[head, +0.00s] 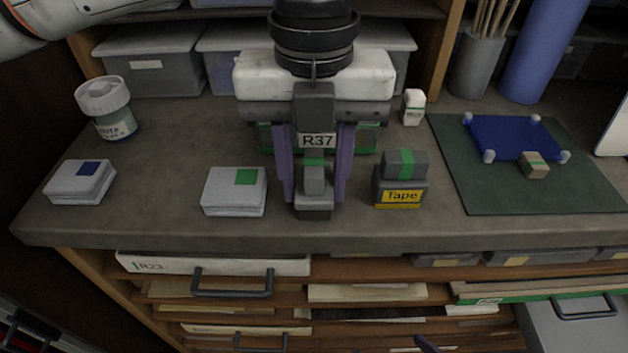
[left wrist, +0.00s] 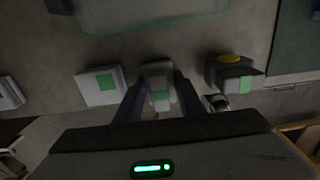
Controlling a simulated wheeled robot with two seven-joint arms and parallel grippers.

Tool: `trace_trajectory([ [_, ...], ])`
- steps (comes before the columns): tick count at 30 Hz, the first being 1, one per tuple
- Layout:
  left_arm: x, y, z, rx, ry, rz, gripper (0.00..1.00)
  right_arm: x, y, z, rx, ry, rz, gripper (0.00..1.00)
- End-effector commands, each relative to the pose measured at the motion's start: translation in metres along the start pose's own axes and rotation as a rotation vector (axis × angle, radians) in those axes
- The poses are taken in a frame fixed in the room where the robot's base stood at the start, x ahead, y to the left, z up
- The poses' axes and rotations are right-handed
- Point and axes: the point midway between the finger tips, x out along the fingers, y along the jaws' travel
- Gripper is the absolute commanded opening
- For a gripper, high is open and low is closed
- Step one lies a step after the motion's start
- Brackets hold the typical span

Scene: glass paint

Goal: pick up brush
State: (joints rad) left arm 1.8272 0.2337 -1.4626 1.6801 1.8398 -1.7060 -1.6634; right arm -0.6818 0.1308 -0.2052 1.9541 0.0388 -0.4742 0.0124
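My left gripper (head: 315,195) reaches straight down over the middle of the worktop, its purple fingers apart. Between them is a small grey block with a green band (head: 314,182) on a darker base; gaps show on both sides. The block also shows between the fingers in the left wrist view (left wrist: 158,84). I cannot tell if this is the brush. A similar green-banded grey block (head: 405,163) lies on the Tape box (head: 400,196) to the right. Thin wooden handles (head: 490,18) stand in a grey cup at the back right. Purple slivers, possibly my right gripper (head: 425,343), show at the bottom edge.
A white stack with a green square (head: 232,192) sits close left of the gripper. A lidded jar (head: 108,108) and a blue-marked stack (head: 80,182) are farther left. A green mat (head: 480,190) holds a blue panel (head: 515,138). Drawers lie below the worktop edge.

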Motion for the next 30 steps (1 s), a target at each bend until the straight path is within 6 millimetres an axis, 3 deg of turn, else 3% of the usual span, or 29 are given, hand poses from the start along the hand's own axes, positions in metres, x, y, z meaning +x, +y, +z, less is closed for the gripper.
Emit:
trace_trajectory([
  [1,0.0,0.0,0.0,0.0,0.0,0.0,0.26,0.0,0.0,0.0,0.0,0.001,0.0,1.0],
  [5,0.0,0.0,0.0,0.0,0.0,0.0,0.08,0.0,0.0,0.0,0.001,0.002,0.0,1.0],
  [13,-0.007,-0.001,0.0,0.0,-0.001,-0.002,0.07,-0.001,0.0,-0.001,0.002,0.001,0.0,1.0],
  [24,-0.077,-0.001,0.0,-0.001,-0.001,-0.003,0.07,-0.008,0.003,-0.004,0.007,0.0,0.006,1.0],
  [30,-0.098,-0.001,0.0,0.0,0.0,-0.001,0.07,-0.009,0.004,-0.003,0.009,-0.003,0.009,1.0],
])
